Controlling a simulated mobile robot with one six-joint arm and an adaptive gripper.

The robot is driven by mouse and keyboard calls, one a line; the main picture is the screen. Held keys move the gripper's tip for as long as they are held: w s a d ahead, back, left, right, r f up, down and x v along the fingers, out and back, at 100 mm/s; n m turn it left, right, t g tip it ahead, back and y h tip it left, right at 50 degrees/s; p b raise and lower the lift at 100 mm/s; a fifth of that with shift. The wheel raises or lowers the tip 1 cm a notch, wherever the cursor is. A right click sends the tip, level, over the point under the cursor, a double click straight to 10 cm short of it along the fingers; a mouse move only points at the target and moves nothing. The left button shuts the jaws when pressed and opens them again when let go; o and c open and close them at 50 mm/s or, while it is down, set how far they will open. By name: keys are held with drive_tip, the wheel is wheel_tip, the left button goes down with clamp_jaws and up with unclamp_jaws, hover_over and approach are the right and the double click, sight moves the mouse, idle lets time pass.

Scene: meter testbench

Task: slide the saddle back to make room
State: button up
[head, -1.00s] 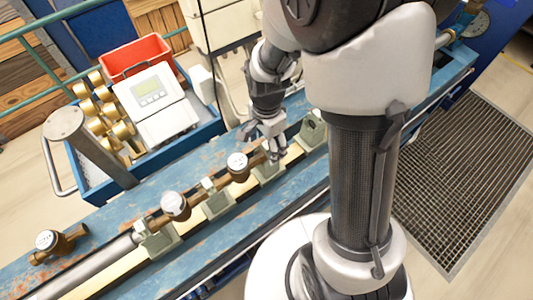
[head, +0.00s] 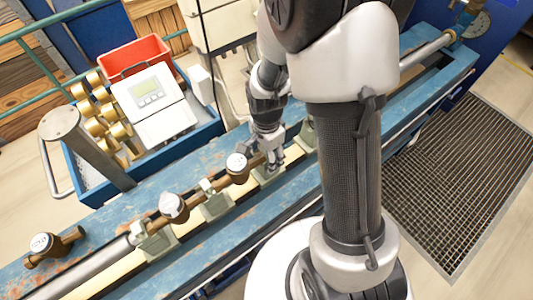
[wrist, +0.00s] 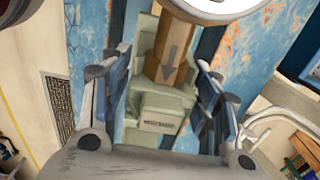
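A grey-green saddle (wrist: 155,108) sits on the rail in the wrist view, under the end of a brass pipe piece (wrist: 170,62) marked with an arrow. In the head view this saddle (head: 266,176) is below my gripper (head: 272,160), partly hidden by it. My gripper (wrist: 160,100) is open, with one finger on each side of the saddle. Blue bench shows between the left finger and the saddle; contact on the right is unclear. Other saddles (head: 216,207) (head: 157,242) stand along the rail to the left. Another saddle (head: 307,136) is partly hidden behind my arm.
Brass meters (head: 173,207) (head: 237,164) sit in line on the blue bench (head: 110,222). A loose meter (head: 43,246) lies at the left. A blue cart (head: 205,132) with brass fittings, a red bin (head: 133,57) and a display box (head: 150,95) stands behind.

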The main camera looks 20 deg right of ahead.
clamp_jaws()
idle(0.5)
drive_tip(key=shift+a, duration=0.1)
drive_tip(key=shift+s+a, duration=0.1)
drive_tip(key=shift+a, duration=0.05)
drive_tip(key=shift+s+a, duration=0.25)
drive_tip(key=shift+a, duration=0.4)
drive_tip(key=shift+o, duration=2)
unclamp_jaws()
drive_tip(key=shift+w+d, duration=0.1)
drive_tip(key=shift+d, duration=0.05)
drive_tip(key=shift+r, duration=0.15)
